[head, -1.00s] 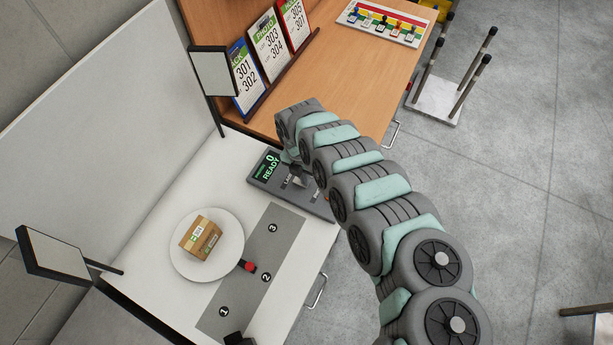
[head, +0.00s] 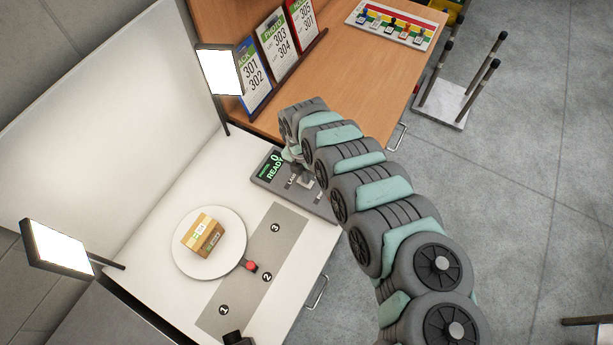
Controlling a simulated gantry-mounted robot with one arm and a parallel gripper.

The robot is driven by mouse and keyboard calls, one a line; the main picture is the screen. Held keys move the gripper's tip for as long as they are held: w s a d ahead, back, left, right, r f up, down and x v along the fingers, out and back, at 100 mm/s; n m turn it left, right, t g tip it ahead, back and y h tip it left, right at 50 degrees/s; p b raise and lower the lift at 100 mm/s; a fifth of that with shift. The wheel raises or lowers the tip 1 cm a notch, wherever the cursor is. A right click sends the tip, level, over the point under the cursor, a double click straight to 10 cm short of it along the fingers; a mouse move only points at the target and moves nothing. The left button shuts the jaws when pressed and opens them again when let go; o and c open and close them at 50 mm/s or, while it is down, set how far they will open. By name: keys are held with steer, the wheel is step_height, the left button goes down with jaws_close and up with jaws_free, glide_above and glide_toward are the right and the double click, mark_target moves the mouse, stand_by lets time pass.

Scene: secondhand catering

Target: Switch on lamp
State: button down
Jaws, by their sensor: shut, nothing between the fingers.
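Two lamp panels, one at the back (head: 221,70) and one at the front left (head: 58,246), are lit bright white. The grey control box (head: 270,178) sits on the white table and its display reads "0 READY". My gripper (head: 301,180) is over the control box, at its switches, partly hidden by my arm. It is shut with nothing held. I cannot tell whether its fingertips touch a switch.
Number cards (head: 277,42) stand on the wooden desk (head: 345,75).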

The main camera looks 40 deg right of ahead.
mark_target(311, 184)
steer(key=shift+r, duration=0.1)
steer(key=r+p, duration=0.4)
steer(key=shift+s+r, duration=0.15)
steer(key=shift+s, duration=0.05)
steer(key=shift+d+r, duration=0.2)
steer(key=shift+r, duration=0.1)
step_height(311, 184, up, 9)
steer(key=s, duration=0.1)
steer(key=shift+s, duration=0.15)
steer(key=shift+f, duration=0.1)
steer(key=shift+d, duration=0.1)
